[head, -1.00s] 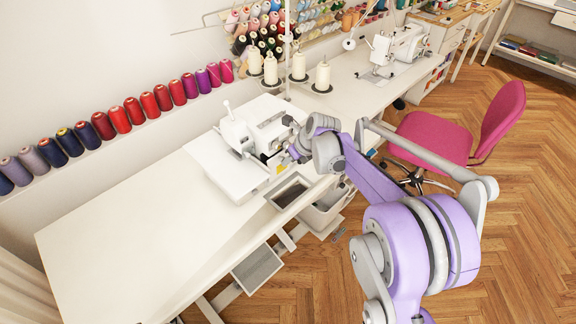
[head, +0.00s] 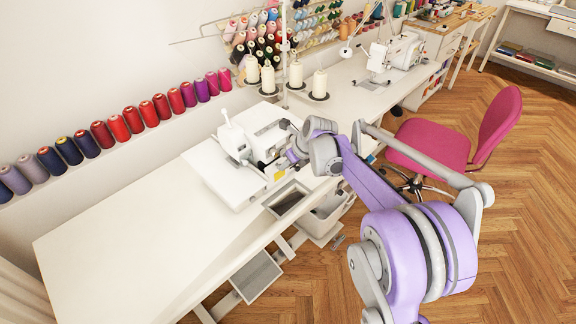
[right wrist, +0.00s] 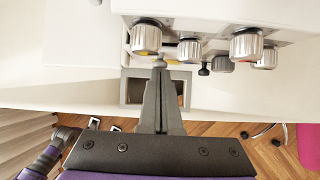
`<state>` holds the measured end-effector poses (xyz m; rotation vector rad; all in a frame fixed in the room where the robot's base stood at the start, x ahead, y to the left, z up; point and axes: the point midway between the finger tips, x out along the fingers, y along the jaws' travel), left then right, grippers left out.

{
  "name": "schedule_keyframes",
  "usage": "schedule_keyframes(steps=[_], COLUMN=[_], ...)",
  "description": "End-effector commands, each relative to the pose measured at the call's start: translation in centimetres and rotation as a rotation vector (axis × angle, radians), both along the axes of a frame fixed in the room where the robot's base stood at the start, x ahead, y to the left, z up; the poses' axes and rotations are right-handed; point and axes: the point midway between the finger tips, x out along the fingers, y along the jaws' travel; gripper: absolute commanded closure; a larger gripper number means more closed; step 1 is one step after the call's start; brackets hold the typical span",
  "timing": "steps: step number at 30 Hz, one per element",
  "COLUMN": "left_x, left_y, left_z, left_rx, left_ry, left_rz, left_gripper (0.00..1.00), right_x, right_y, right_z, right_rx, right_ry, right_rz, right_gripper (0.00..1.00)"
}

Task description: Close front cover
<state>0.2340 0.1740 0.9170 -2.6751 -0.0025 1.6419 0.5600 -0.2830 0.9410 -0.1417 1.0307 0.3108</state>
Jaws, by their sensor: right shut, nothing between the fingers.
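A white sewing machine (head: 238,142) with a flat white bed stands on the long white table. My right gripper (head: 280,168) is at its front right side, its fingers partly hidden by the wrist and small in the head view. In the right wrist view my right gripper (right wrist: 159,66) is shut and empty, its tips together just below the row of grey dials (right wrist: 190,50) on the machine's front. I cannot make out the front cover as a separate part, nor whether the tips touch the machine. My left gripper is out of view.
Thread cones (head: 296,74) stand behind the machine, and a row of spools (head: 103,134) lines the wall shelf. The table's left part is clear. A pink chair (head: 440,145) stands to the right.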

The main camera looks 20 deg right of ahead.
Motion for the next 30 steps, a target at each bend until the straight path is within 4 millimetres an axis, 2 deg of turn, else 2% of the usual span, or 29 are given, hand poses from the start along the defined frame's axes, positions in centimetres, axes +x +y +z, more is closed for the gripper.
schedule_keyframes(steps=[2, 9, 15, 19, 25, 28, 30], left_x=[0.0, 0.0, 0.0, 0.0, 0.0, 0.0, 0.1], left_y=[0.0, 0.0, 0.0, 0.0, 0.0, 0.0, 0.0], left_z=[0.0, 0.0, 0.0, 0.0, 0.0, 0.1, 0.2], left_rx=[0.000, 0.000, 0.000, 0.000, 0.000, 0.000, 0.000], left_ry=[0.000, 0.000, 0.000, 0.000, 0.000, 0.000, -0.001], left_rz=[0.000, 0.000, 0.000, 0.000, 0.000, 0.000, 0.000], left_gripper=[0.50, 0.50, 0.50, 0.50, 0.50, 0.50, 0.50], right_x=[0.1, -3.0, -5.0, -5.7, -5.9, -6.6, -7.8], right_y=[0.3, -1.1, -2.0, -2.3, -2.3, -1.6, -0.5], right_z=[1.4, 5.5, 8.2, 9.1, 9.4, 9.3, 9.2], right_rx=[0.011, 0.006, 0.003, 0.003, 0.000, -0.038, -0.104], right_ry=[-0.021, -0.015, -0.010, -0.009, -0.009, -0.018, -0.033], right_rz=[-0.001, -0.004, -0.004, -0.004, 0.000, 0.062, 0.169], right_gripper=[1.00, 1.00, 1.00, 1.00, 1.00, 1.00, 1.00])
